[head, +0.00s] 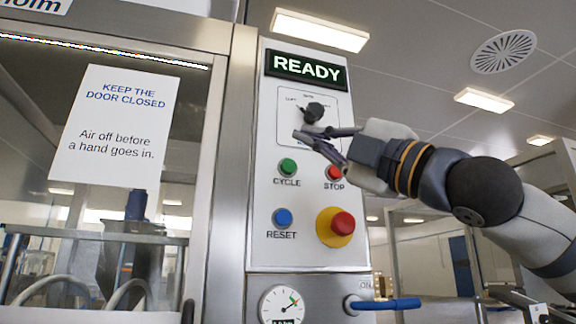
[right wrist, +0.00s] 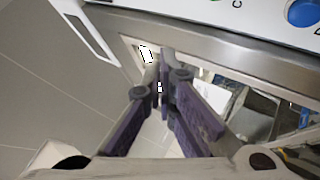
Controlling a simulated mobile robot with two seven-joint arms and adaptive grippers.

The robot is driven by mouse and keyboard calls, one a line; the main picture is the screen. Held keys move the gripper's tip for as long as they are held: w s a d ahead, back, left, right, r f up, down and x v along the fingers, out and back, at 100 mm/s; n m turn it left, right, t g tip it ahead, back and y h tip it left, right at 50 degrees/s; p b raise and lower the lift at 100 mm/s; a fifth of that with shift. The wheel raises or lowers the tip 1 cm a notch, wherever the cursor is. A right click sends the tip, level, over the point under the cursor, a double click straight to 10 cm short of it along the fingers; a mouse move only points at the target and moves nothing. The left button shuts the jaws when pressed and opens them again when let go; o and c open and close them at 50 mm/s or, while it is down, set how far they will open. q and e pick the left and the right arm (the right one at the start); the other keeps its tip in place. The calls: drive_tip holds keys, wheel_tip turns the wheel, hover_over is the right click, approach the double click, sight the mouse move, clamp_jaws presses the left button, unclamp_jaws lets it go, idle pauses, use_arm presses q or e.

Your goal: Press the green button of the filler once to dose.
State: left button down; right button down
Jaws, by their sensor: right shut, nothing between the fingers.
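The green button (head: 288,168), labelled CYCLE, is on the white control panel (head: 268,120) of the filler, left of the red STOP button (head: 333,172). The display (head: 305,69) above reads READY. My right gripper (head: 312,135) is shut and empty. In the head view its fingertips show above the green button, just below the black selector knob (head: 314,111). I cannot tell how far they are from the panel. In the right wrist view the closed fingers (right wrist: 160,62) point toward the metal frame, with the panel at the top edge. My left gripper is out of view.
A blue RESET button (head: 283,218) and a red emergency stop (head: 342,223) on yellow sit lower on the panel. A gauge (head: 284,306) and a blue-handled valve (head: 388,303) are below. A glazed door with a paper notice (head: 115,125) stands at the left.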

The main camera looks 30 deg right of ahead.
sight(292, 164)
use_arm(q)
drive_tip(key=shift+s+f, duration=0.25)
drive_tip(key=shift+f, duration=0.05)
use_arm(e)
drive_tip(key=shift+w+d, duration=0.3)
drive_tip(key=shift+w, duration=1.15)
drive_tip(key=shift+w+d, duration=0.3)
drive_tip(key=shift+w, duration=1.1)
drive_tip(key=shift+w+d, duration=0.3)
drive_tip(key=shift+w, duration=1.15)
use_arm(q)
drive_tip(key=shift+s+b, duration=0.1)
drive_tip(key=shift+b, duration=0.2)
use_arm(e)
drive_tip(key=shift+w+d, duration=0.1)
drive_tip(key=shift+w, duration=0.35)
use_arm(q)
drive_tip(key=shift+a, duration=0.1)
use_arm(e)
drive_tip(key=shift+w+d, duration=0.15)
drive_tip(key=shift+w, duration=0.3)
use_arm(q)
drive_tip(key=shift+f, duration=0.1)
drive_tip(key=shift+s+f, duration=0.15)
use_arm(e)
drive_tip(key=shift+s+a, duration=0.2)
drive_tip(key=shift+s, duration=0.65)
